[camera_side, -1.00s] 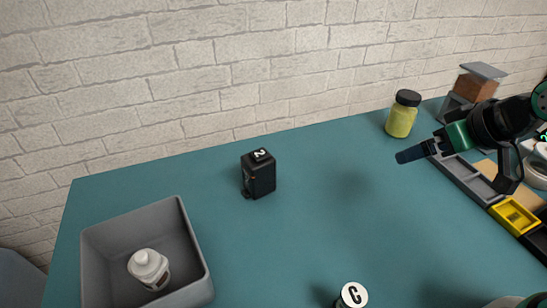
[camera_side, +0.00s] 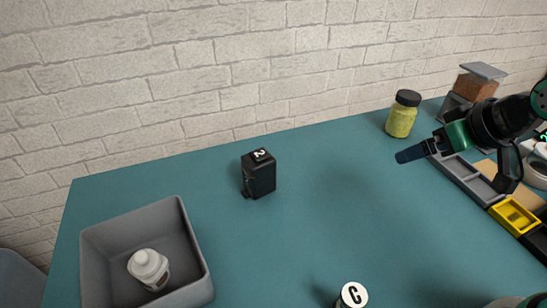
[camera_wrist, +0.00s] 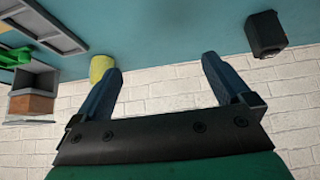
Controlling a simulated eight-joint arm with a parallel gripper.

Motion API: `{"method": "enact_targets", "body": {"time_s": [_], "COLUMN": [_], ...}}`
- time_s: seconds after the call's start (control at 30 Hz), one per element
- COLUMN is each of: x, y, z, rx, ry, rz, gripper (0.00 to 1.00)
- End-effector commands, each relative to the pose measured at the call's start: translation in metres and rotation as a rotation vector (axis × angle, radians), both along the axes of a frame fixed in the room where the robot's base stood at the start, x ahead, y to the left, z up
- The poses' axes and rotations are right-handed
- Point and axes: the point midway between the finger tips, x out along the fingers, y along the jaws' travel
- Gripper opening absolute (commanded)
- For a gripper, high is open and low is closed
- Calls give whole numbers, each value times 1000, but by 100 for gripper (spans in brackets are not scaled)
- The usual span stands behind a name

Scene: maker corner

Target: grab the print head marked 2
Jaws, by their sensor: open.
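The print head marked 2 (camera_side: 259,175) is a small black block standing on the teal table, with a white 2 on its top. In the wrist view the black print head (camera_wrist: 266,33) is at the upper right, and its number cannot be read there. My gripper (camera_side: 405,155) is at the right in the side view, well apart from the print head. In the wrist view its two dark blue fingers (camera_wrist: 160,72) are spread wide with nothing between them.
A grey bin (camera_side: 98,262) holding a white bottle (camera_side: 149,268) stands at front left. A yellow-green jar (camera_side: 401,118) stands near my gripper. A tray row with a yellow compartment (camera_side: 515,215) is at right. The table middle is clear.

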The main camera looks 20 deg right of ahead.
Motion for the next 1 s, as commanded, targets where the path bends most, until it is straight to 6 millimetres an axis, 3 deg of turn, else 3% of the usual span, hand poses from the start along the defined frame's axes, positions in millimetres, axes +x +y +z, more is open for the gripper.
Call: {"method": "enact_targets", "body": {"time_s": [0.17, 0.33, 0.53, 0.8, 1.0], "x": [16, 51, 95, 146, 164], "y": [14, 43, 82, 129, 153], "z": [9, 20, 19, -6, -36], "rx": [22, 79, 177, 329, 434], "ry": [54, 132, 153, 20, -189], "rz": [108, 357, 703, 1193, 1515], "gripper": [97, 97, 97, 97, 97]}}
